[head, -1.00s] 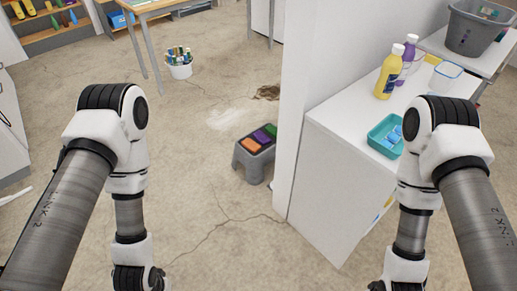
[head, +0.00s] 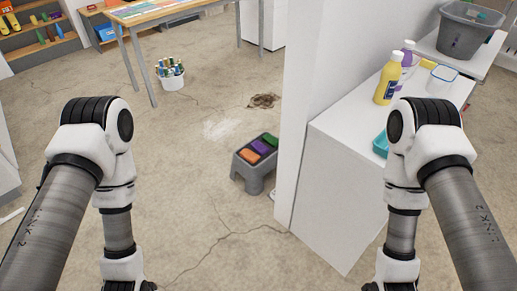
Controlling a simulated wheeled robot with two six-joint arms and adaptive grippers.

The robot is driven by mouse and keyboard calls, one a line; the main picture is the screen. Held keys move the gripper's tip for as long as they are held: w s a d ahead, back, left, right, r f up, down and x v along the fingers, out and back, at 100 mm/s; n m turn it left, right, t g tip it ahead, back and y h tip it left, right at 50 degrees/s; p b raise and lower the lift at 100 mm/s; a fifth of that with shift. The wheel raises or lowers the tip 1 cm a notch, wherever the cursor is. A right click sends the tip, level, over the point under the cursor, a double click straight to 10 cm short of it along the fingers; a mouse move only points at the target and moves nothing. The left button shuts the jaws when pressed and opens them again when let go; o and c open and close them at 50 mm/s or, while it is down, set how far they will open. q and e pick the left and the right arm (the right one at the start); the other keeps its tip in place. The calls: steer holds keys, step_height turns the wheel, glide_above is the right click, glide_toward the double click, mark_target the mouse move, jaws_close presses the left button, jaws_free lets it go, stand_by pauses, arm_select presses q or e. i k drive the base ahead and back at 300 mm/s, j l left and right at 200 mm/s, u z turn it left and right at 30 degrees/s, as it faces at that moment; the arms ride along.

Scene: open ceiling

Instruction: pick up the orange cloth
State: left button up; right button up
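An orange cloth (head: 250,156) lies folded flat on a small grey step stool (head: 250,176) on the floor, left of the white wall end. A purple cloth (head: 260,146) and a green cloth (head: 271,139) lie beside it in a row on the same stool top. Both my arms hang down at the left and right of the head view, well short of the stool. Their grippers are cut off by the bottom edge, so their fingertips do not show.
A white wall end (head: 299,120) and a white cabinet (head: 345,175) stand right of the stool. A yellow bottle (head: 388,82) and a teal tray (head: 380,145) are on the cabinet. The cracked floor before the stool is clear.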

mark_target(252, 157)
steer(key=i+j+u, duration=0.35)
steer(key=i, duration=0.15)
steer(key=i+u, duration=0.4)
steer(key=i, duration=0.15)
steer(key=i+u, duration=0.35)
steer(key=i, duration=0.15)
steer(key=i+j+z, duration=0.15)
steer(key=i, duration=0.5)
steer(key=i+j+z, duration=0.1)
steer(key=i, duration=0.6)
steer(key=i+z, duration=0.2)
steer(key=z, duration=0.25)
steer(key=i+z, duration=0.25)
steer(key=z, duration=0.25)
steer(key=i+z, duration=0.2)
steer(key=z, duration=0.25)
steer(key=i+j+z, duration=0.15)
steer(key=z, duration=0.35)
steer(key=i+j+z, duration=0.15)
steer(key=j+z, duration=0.15)
steer(key=z, duration=0.15)
steer(key=k+l+z, duration=0.35)
steer(key=k+z, duration=0.15)
steer(key=k, duration=0.1)
